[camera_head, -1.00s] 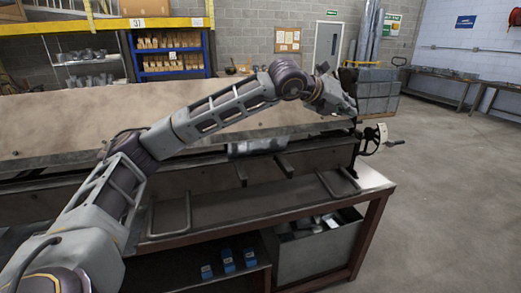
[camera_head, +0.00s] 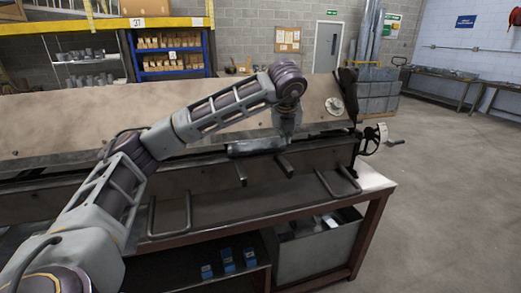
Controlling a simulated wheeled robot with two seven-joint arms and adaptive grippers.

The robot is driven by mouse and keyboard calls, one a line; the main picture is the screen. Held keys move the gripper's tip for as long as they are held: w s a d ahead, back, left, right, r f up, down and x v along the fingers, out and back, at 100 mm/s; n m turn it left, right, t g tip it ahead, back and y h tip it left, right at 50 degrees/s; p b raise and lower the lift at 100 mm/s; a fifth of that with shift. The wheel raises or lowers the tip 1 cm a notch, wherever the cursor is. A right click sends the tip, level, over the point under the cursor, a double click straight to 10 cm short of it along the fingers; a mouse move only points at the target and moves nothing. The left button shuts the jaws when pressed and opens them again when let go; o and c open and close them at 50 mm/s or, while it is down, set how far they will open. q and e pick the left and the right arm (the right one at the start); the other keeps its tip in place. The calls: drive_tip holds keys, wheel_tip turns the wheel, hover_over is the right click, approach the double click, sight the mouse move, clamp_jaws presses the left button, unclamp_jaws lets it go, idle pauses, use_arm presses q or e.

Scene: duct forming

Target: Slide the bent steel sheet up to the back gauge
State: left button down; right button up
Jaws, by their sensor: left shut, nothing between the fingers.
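The bent steel sheet (camera_head: 257,147) is a small shiny grey piece lying in the dark slot along the front of the long folding machine (camera_head: 80,120). My left arm reaches in from the left, and its gripper (camera_head: 287,136) points down at the right end of the sheet. The gripper is shut and holds nothing; I cannot tell whether its tips touch the sheet. I cannot make out the back gauge in this view. My right gripper is not in view.
Two short support arms (camera_head: 284,166) and bar handles (camera_head: 340,184) stick out in front of the slot. A handwheel (camera_head: 376,138) stands at the machine's right end. A bin of metal scraps (camera_head: 318,245) sits below. The floor on the right is clear.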

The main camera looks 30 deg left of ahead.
use_arm(q)
drive_tip(key=s+a, duration=0.1)
drive_tip(key=s+a+n+g+y, duration=0.2)
drive_tip(key=s, duration=0.1)
drive_tip(key=shift+a+f, duration=0.3)
drive_tip(key=shift+f, duration=0.05)
drive_tip(key=shift+w+f, duration=0.1)
drive_tip(key=shift+f, duration=0.05)
drive_tip(key=w+a+f+p, duration=0.1)
drive_tip(key=w+a+f, duration=0.4)
drive_tip(key=a+f, duration=0.2)
drive_tip(key=shift+w+f+p, duration=0.35)
drive_tip(key=shift+w+f, duration=0.05)
drive_tip(key=shift+f, duration=0.2)
use_arm(e)
drive_tip(key=shift+s+a+r, duration=0.4)
drive_tip(key=shift+s+a, duration=0.05)
drive_tip(key=shift+a, duration=0.15)
drive_tip(key=shift+s+a+r, duration=0.4)
drive_tip(key=shift+a, duration=0.15)
drive_tip(key=shift+w+d, duration=0.15)
